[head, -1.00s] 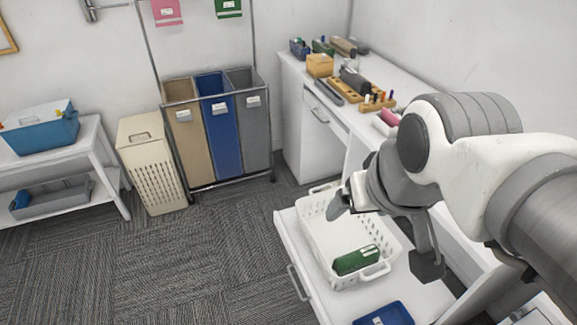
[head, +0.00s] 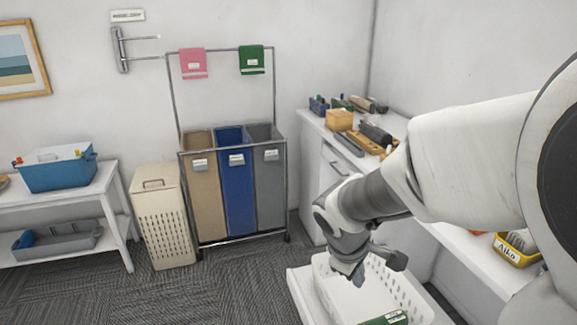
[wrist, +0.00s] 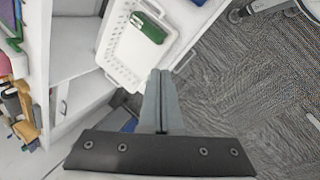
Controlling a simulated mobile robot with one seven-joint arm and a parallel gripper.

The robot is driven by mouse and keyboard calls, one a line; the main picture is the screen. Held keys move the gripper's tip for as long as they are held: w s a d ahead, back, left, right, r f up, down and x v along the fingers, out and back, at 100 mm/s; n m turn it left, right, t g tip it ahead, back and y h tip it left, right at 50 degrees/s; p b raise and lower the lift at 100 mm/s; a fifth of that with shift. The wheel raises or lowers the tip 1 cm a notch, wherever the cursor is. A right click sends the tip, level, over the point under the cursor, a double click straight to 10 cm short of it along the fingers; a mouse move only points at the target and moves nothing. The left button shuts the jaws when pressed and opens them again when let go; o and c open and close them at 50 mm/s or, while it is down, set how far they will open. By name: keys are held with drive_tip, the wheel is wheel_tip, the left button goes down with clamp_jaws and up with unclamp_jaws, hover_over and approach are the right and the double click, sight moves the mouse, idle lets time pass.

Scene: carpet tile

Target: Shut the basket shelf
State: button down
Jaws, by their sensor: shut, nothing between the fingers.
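The basket shelf (head: 300,292) is a white pull-out shelf, standing out from the white desk at the bottom of the head view. A white perforated basket (head: 402,290) sits on it with a green item (head: 386,318) inside. The wrist view also shows the basket (wrist: 116,45), the green item (wrist: 148,27) and bare shelf surface (wrist: 188,22). My gripper (head: 358,278) is shut and empty, and appears above the basket area in the head view. In the wrist view its fingertips (wrist: 162,74) point toward the basket's edge; contact cannot be told. The shelf's front is cut off in the head view.
A three-bin sorter (head: 236,190) and a beige hamper (head: 163,217) stand at the back wall. A white rack (head: 118,205) is at left. Carpet (head: 200,290) left of the shelf is clear.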

drive_tip(key=w+a+f+n+g+b, duration=0.1)
drive_tip(key=a+f+n+b, duration=0.25)
drive_tip(key=f, duration=1.05)
drive_tip(key=w+a+f+n+b, duration=0.15)
drive_tip(key=f+n+b, duration=0.35)
drive_tip(key=f, duration=0.9)
drive_tip(key=w+a+f+n+g+b, duration=0.1)
drive_tip(key=a+f+n+b, duration=0.25)
drive_tip(key=f, duration=1.05)
drive_tip(key=w+d+f+b, duration=0.1)
drive_tip(key=d+f+b, duration=0.3)
drive_tip(key=f, duration=0.5)
drive_tip(key=shift+d+y+b, duration=0.3)
drive_tip(key=shift+d+b, duration=0.05)
drive_tip(key=shift+d, duration=1)
drive_tip(key=shift+w, duration=0.1)
drive_tip(key=shift+r, duration=0.1)
